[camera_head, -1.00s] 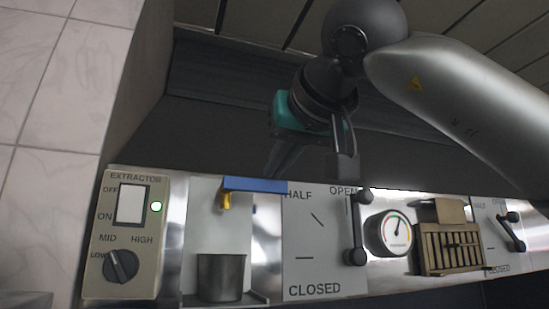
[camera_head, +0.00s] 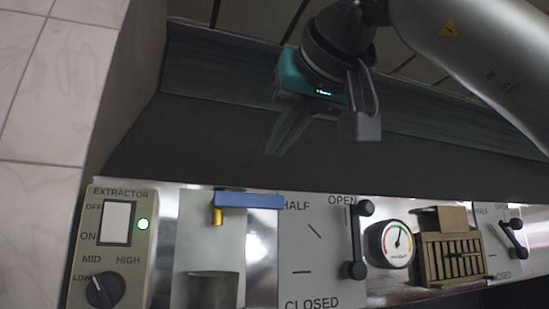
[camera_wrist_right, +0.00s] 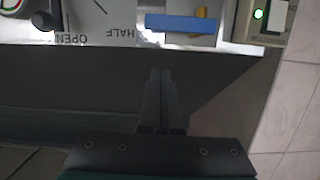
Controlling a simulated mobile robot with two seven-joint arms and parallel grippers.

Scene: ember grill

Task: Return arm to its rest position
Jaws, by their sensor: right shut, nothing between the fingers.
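My right arm (camera_head: 470,50) comes in from the upper right of the head view. My right gripper (camera_head: 276,150) hangs in front of the dark hood, above the control panel. It also shows in the right wrist view (camera_wrist_right: 163,72), with its fingers together and nothing between them. It is apart from the blue bar (camera_head: 250,201) on the panel, which also shows in the right wrist view (camera_wrist_right: 180,23). My left gripper is not in view.
A tiled wall (camera_head: 50,120) stands at left.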

